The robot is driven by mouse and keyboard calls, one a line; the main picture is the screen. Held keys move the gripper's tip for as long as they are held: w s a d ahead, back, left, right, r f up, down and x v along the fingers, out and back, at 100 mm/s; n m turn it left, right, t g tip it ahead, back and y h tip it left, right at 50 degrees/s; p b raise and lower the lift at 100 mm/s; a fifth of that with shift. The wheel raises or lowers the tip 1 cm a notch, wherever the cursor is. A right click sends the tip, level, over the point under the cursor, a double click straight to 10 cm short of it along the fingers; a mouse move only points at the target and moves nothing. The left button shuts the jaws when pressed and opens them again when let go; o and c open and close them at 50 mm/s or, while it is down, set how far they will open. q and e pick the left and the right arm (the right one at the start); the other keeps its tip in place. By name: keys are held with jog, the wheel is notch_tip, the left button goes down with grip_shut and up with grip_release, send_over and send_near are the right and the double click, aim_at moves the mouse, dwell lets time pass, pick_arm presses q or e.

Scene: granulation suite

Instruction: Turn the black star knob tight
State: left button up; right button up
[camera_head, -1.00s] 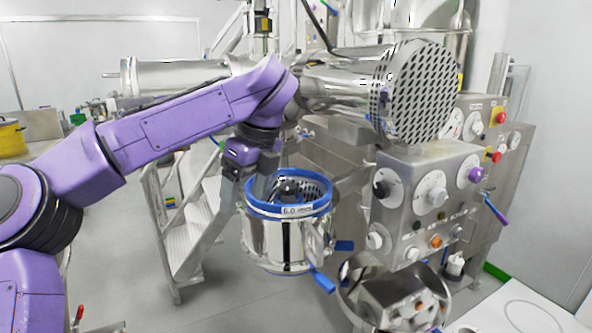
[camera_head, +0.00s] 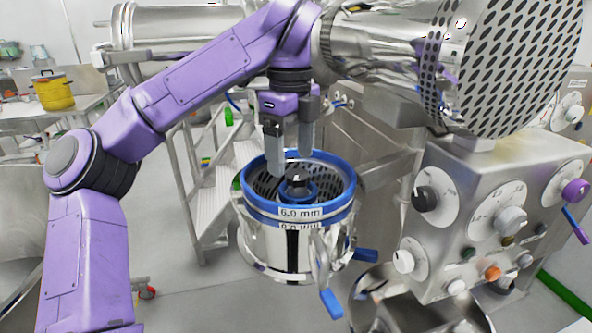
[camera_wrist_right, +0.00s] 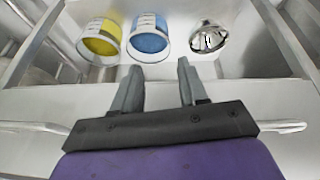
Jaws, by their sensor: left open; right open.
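The black star knob (camera_head: 297,182) sits in the middle of the round steel sieve housing, inside a blue inner ring. The housing (camera_head: 272,243) has a blue rim and a label reading 6.0 mm. My left gripper (camera_head: 290,165) points down over the housing, its fingers apart around or just above the knob; I cannot tell whether they touch it. My right gripper (camera_wrist_right: 160,75) shows only in the right wrist view, open and empty, away from the knob.
A steel control panel (camera_head: 465,235) with dials stands right of the housing. A perforated drum end (camera_head: 510,70) overhangs it. Blue handles (camera_head: 331,303) stick out at the housing's front. In the right wrist view a yellow container (camera_wrist_right: 100,40), a blue one (camera_wrist_right: 150,42) and a steel bowl (camera_wrist_right: 209,38) show.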

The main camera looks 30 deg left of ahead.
aim_at(298, 174)
pick_arm(q)
jog(key=w+f, duration=0.1)
jog(key=f, duration=0.2)
jog(key=w+f, duration=0.1)
jog(key=shift+w+d+f, duration=0.1)
jog(key=shift+w+f, duration=0.05)
jog(key=shift+w, duration=0.2)
jog(key=shift+s+r, duration=0.25)
jog(key=shift+s, duration=0.3)
jog(key=shift+c, duration=0.3)
jog(key=shift+s, duration=0.1)
jog(key=c, duration=0.5)
jog(key=shift+w+f, duration=0.15)
jog(key=shift+w, duration=0.1)
jog(key=c, duration=0.5)
pick_arm(e)
jog(key=shift+w+f, duration=0.35)
jog(key=shift+w, duration=0.05)
